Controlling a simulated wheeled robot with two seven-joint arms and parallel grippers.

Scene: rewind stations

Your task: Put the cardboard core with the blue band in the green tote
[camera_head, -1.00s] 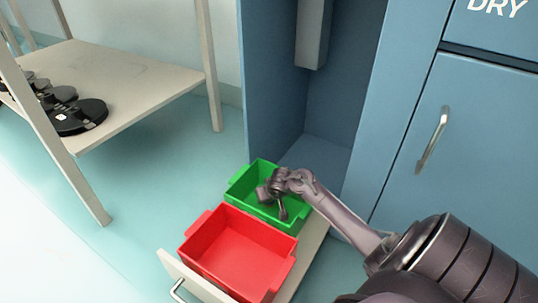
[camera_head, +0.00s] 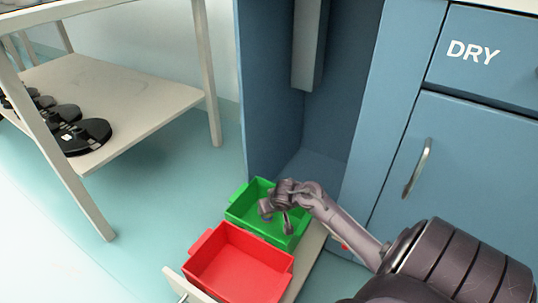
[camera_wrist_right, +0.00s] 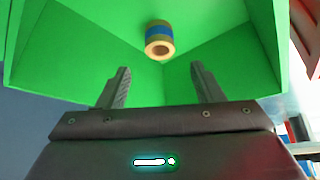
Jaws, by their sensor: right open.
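The cardboard core (camera_wrist_right: 159,31) with the blue band shows in the right wrist view against the green inside of the tote, beyond my fingertips and apart from them. I cannot tell whether it rests on the tote's surface or is still in the air. The green tote (camera_head: 238,211) sits behind the red one in the head view. My right gripper (camera_head: 277,215) is over the green tote; its two fingers (camera_wrist_right: 160,72) are spread with nothing between them. In the head view the core is too small and too close to the gripper to make out clearly. My left gripper is not in view.
A red tote (camera_head: 237,266) stands in front of the green one in the pulled-out drawer. A blue cabinet (camera_head: 405,120) marked DRY is behind and right. A shelf rack (camera_head: 130,95) with black discs (camera_head: 82,137) stands at left, with open floor between.

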